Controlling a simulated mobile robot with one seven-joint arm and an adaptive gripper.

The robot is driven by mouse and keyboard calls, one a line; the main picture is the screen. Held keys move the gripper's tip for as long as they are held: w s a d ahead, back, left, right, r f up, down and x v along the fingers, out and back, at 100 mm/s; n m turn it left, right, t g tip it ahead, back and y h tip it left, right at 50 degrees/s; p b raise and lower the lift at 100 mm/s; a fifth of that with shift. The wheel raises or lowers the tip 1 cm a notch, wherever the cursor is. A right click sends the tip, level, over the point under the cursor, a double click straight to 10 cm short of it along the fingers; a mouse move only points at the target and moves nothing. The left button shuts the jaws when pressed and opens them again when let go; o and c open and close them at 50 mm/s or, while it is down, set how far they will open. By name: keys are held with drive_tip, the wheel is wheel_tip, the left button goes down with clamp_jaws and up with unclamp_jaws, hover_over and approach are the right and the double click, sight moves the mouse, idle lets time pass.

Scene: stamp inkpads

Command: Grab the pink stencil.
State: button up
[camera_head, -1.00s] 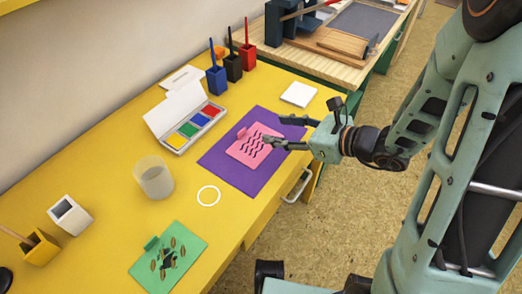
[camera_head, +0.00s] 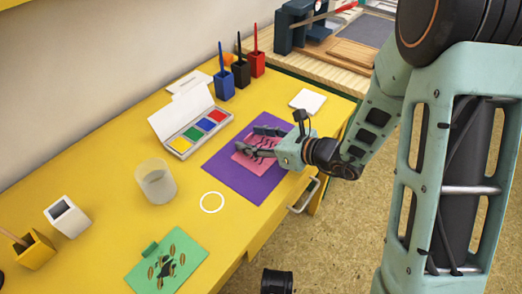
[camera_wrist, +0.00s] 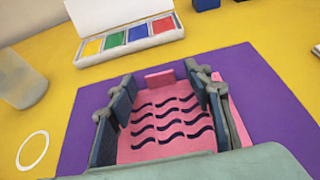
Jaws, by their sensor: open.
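The pink stencil (camera_head: 243,166) with wavy cut-outs lies flat on a purple mat (camera_head: 233,190) on the yellow table. In the wrist view the stencil (camera_wrist: 165,148) sits between my fingers, with its upright tab (camera_wrist: 160,80) at the far end. My gripper (camera_head: 254,142) is open above the stencil, and in the wrist view its two fingers (camera_wrist: 162,96) straddle the stencil's middle. A strip of pink shows outside the right finger. I cannot tell whether the fingers touch the stencil. My gripper hides part of the stencil in the head view.
An open paint box (camera_head: 190,138) stands behind the mat. A clear cup (camera_head: 156,182), a white ring (camera_head: 212,202) and a green stencil (camera_head: 167,265) lie to the left. A white pad (camera_head: 307,101) and coloured pen holders (camera_head: 240,74) are further back.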

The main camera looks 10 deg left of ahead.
sight(255, 159)
drive_tip(key=shift+w+a+f, duration=0.1)
drive_tip(key=shift+a, duration=0.15)
drive_tip(key=c, duration=0.9)
drive_tip(key=shift+r+p, duration=0.7)
drive_tip(key=shift+r, duration=0.2)
wheel_tip(255, 159, up, 2)
drive_tip(key=shift+d+r+p, duration=0.15)
drive_tip(key=shift+r+p, duration=0.05)
drive_tip(key=shift+p, duration=0.65)
drive_tip(key=s+r+p, duration=0.1)
drive_tip(key=r+p, duration=0.1)
drive_tip(key=s+d+r+p, duration=0.1)
drive_tip(key=s+p, duration=0.1)
drive_tip(key=s+r+p, duration=0.2)
drive_tip(key=p, duration=0.1)
drive_tip(key=shift+s+d+r, duration=0.1)
drive_tip(key=shift+d+r, duration=0.25)
drive_tip(key=shift+d, duration=0.05)
